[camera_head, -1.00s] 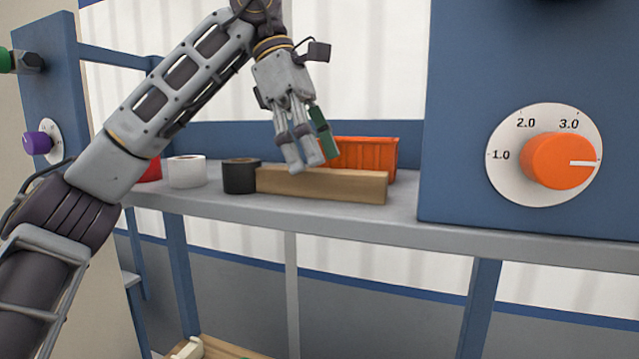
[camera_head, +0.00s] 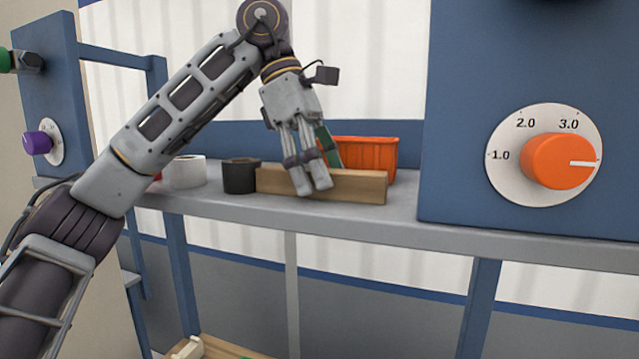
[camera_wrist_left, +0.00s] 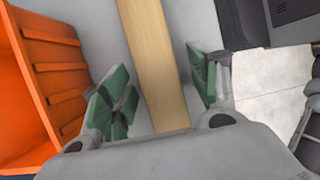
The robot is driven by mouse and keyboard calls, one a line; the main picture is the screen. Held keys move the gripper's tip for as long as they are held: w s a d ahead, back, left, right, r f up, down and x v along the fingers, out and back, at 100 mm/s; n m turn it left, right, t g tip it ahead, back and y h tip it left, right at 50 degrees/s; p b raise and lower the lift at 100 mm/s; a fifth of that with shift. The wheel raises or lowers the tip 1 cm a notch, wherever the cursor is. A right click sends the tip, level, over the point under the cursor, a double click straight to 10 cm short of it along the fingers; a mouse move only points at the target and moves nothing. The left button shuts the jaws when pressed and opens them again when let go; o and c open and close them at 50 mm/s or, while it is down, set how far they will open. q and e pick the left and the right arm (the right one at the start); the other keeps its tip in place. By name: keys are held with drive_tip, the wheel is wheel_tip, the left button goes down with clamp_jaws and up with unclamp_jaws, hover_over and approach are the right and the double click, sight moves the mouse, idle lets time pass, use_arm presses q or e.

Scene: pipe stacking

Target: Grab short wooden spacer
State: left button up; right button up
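The wooden spacer (camera_head: 350,187) is a light tan block lying lengthwise on the grey shelf. My left gripper (camera_head: 314,190) points down at it in the head view, with its fingers in front of the block's near face and part of the block hidden behind them. In the left wrist view the spacer (camera_wrist_left: 160,70) runs between the two green-padded fingers of the left gripper (camera_wrist_left: 158,98). The fingers are apart, with a visible gap between each pad and the wood. My right gripper is not in view.
An orange bin (camera_head: 368,155) stands right behind the spacer. A black tape roll (camera_head: 240,177) is at its left end, with a white roll (camera_head: 188,172) further left. A blue panel with an orange knob (camera_head: 556,160) is at right. The grey shelf (camera_head: 400,222) has a free front strip.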

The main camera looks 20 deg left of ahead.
sight(332, 171)
use_arm(q)
drive_tip(key=c, duration=1.1)
drive_tip(key=shift+s+r, duration=0.15)
drive_tip(key=shift+r, duration=0.05)
drive_tip(key=shift+s+r+b, duration=0.1)
drive_tip(key=shift+r+b, duration=0.1)
drive_tip(key=shift+b, duration=0.25)
wheel_tip(332, 171, up, 4)
drive_tip(key=shift+r+p, duration=0.1)
drive_tip(key=shift+p, duration=0.35)
drive_tip(key=shift+r, duration=1.05)
drive_tip(key=shift+s+f+b, duration=0.1)
drive_tip(key=shift+s+b, duration=0.25)
drive_tip(key=shift+s, duration=0.4)
drive_tip(key=s+b, duration=0.1)
drive_tip(key=s, duration=0.5)
drive_tip(key=s+b, duration=0.1)
drive_tip(key=s, duration=0.5)
drive_tip(key=s+b, duration=0.1)
drive_tip(key=s, duration=0.5)
drive_tip(key=shift+a+b, duration=0.3)
drive_tip(key=shift+a, duration=0.05)
